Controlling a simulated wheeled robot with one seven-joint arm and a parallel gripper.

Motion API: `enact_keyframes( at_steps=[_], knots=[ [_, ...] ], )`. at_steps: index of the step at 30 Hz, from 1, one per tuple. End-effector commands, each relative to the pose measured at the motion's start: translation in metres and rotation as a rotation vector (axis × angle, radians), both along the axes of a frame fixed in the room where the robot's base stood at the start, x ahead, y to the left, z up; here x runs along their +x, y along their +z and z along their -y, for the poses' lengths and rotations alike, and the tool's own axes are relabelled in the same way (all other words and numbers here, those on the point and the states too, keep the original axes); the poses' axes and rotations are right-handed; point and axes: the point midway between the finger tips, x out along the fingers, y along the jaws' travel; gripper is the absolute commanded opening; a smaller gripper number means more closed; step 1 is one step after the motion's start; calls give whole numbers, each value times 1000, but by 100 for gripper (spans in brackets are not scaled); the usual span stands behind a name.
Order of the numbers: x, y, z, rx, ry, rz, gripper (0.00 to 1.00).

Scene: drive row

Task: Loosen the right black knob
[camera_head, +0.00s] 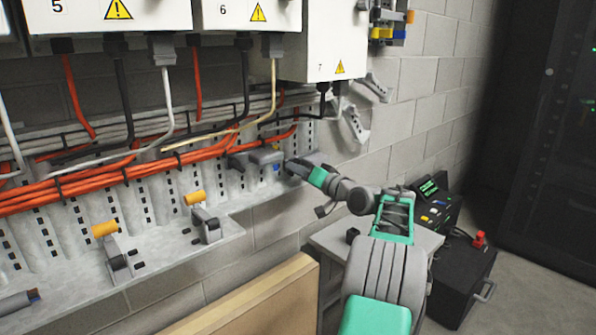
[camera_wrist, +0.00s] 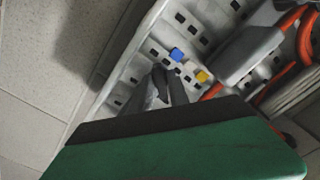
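My gripper (camera_head: 290,165) reaches the right end of the perforated grey rail (camera_head: 222,240) under the cabinets. In the wrist view its dark fingertips (camera_wrist: 164,84) are close together against the rail, beside a small blue block (camera_wrist: 177,54) and a white and yellow block (camera_wrist: 201,74). I cannot tell whether anything is between the fingers. I cannot make out a right black knob for certain; the gripper and its green body hide part of the rail. A grey box-like part (camera_head: 265,158) sits on the rail just left of the gripper.
Orange cables (camera_head: 110,178) run along the rail below the white cabinets (camera_head: 345,40). Two brackets with orange handles (camera_head: 195,198) stand on the ledge to the left. A wooden board (camera_head: 250,300) is below. A black case (camera_head: 462,280) stands at right, with open floor beyond.

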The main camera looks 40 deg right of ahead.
Motion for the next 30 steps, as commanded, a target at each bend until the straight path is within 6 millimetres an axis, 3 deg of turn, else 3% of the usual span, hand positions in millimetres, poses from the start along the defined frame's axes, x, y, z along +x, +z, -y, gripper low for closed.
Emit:
enact_keyframes(
  at_steps=[4, 13, 24, 30],
  knots=[
    [0, -1, 0, 2, -1, -1, 34],
    [-4, 1, 0, 1, 0, 0, 34],
    [-70, 1, 3, 2, -2, -1, 34],
    [-78, -1, 2, 2, 1, 0, 34]
  ],
)
